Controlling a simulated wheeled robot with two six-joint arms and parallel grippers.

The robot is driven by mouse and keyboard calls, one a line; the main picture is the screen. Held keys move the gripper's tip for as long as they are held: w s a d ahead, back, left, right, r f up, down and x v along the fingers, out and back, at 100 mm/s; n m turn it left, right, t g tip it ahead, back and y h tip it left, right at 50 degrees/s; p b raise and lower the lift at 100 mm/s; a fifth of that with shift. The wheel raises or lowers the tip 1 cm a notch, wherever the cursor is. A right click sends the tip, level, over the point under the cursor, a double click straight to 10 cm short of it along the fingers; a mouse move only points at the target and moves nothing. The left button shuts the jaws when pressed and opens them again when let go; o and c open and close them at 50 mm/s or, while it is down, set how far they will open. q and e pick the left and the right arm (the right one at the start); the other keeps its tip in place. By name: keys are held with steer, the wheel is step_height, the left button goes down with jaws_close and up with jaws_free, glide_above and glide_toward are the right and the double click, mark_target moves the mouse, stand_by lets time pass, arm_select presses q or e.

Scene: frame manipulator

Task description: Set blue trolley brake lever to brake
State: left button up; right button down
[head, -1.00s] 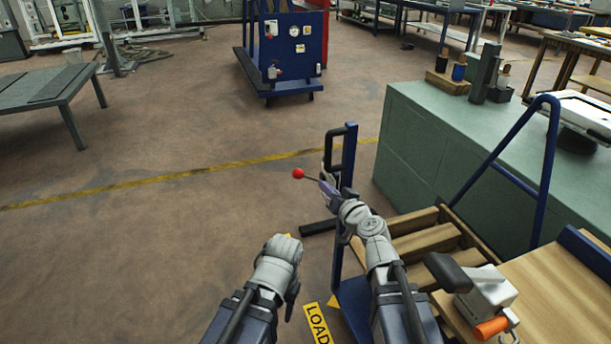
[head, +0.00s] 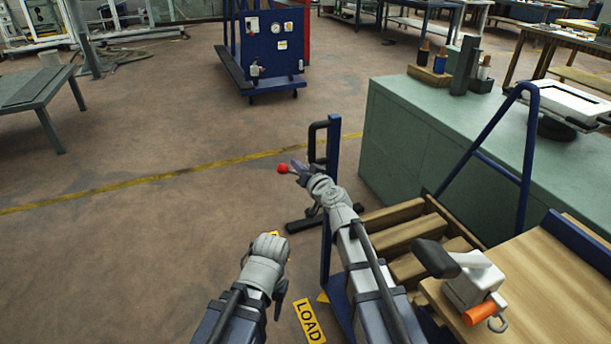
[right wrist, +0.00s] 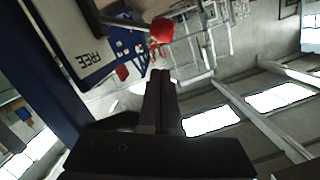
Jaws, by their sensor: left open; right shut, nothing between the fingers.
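The blue trolley (head: 327,262) is at the lower right in the head view. The brake lever's red ball knob (head: 284,168) shows left of the trolley's upright post; its rod is mostly hidden by my right gripper. My right gripper (head: 294,168) is shut and empty, with its tips close beside the knob. In the right wrist view the red knob (right wrist: 162,29) is just beyond the shut fingertips (right wrist: 160,76), and contact is not clear. A pale plate (right wrist: 88,45) marked FREE is to its left. My left gripper (head: 270,248) is open and empty, low over the floor; its fingers are partly hidden.
A black handle (head: 316,142) tops the trolley's post. A wooden deck (head: 545,275) carries a white clamp-like device (head: 475,282) with an orange grip. A green cabinet (head: 425,150) stands behind. Another blue cart (head: 272,50) is far back.

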mark_target(290, 170)
arm_select(q)
steer(key=shift+f+b, duration=1.4)
steer(key=shift+f, duration=0.1)
arm_select(e)
steer(key=shift+w+a+f, duration=0.6)
steer(key=shift+f, duration=0.15)
steer(key=shift+w+a+f, duration=0.55)
steer(key=shift+f, duration=0.2)
